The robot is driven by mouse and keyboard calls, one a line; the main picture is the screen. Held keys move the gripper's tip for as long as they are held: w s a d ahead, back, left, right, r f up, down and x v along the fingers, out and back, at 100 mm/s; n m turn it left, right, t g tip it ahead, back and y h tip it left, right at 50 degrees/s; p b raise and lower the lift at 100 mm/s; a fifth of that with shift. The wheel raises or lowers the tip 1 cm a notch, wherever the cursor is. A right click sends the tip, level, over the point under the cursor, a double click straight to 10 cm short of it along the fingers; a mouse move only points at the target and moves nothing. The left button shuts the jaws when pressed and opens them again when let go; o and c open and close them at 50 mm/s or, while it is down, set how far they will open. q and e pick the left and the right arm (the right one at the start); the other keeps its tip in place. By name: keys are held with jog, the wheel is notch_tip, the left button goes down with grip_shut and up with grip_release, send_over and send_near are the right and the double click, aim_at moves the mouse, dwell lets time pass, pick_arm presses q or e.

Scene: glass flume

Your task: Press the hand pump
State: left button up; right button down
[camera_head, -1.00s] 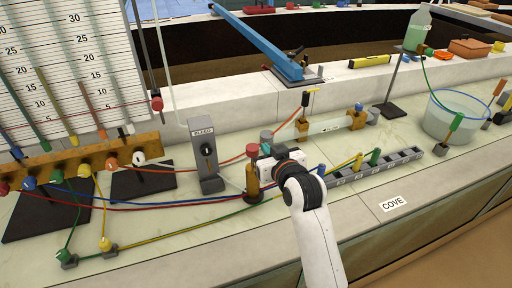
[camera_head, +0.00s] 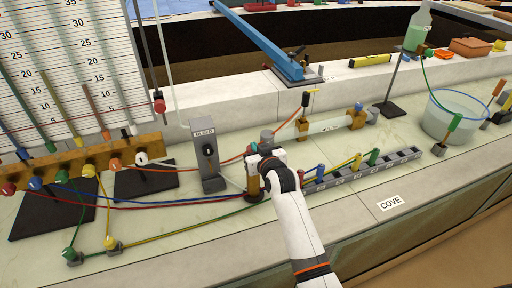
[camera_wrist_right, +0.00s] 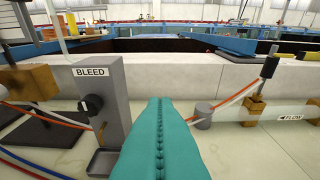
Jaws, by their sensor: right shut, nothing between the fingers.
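The hand pump is a small upright brass cylinder (camera_head: 254,188) on a dark base, left of centre on the bench in the head view. My right gripper (camera_head: 264,158) is over its top, and the red cap is mostly or wholly hidden behind the gripper. I cannot tell whether they touch. In the wrist view the teal fingers (camera_wrist_right: 160,140) are together and empty, pointing forward over the bench; the pump is not visible there. My left gripper is not in view.
A grey BLEED block (camera_head: 208,160) stands just left of the pump; it also shows in the wrist view (camera_wrist_right: 97,95). A grey slotted rack (camera_head: 365,168) lies to the right. Coloured tubes (camera_head: 190,203) cross the bench. A water bowl (camera_head: 450,120) stands further right.

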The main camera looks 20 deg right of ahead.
pick_arm(q)
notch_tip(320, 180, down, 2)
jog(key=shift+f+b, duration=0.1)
jog(key=shift+b, duration=0.95)
pick_arm(e)
notch_tip(320, 180, down, 5)
jog(key=shift+f, duration=0.15)
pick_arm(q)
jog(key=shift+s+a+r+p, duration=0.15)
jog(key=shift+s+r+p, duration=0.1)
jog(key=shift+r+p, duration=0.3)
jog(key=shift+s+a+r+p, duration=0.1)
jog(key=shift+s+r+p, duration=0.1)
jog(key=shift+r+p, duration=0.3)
pick_arm(e)
jog(key=s+r, duration=0.6)
jog(key=s, duration=0.3)
jog(key=shift+s+d+r, duration=0.15)
jog(key=shift+s+r, duration=0.2)
jog(key=shift+r, duration=0.05)
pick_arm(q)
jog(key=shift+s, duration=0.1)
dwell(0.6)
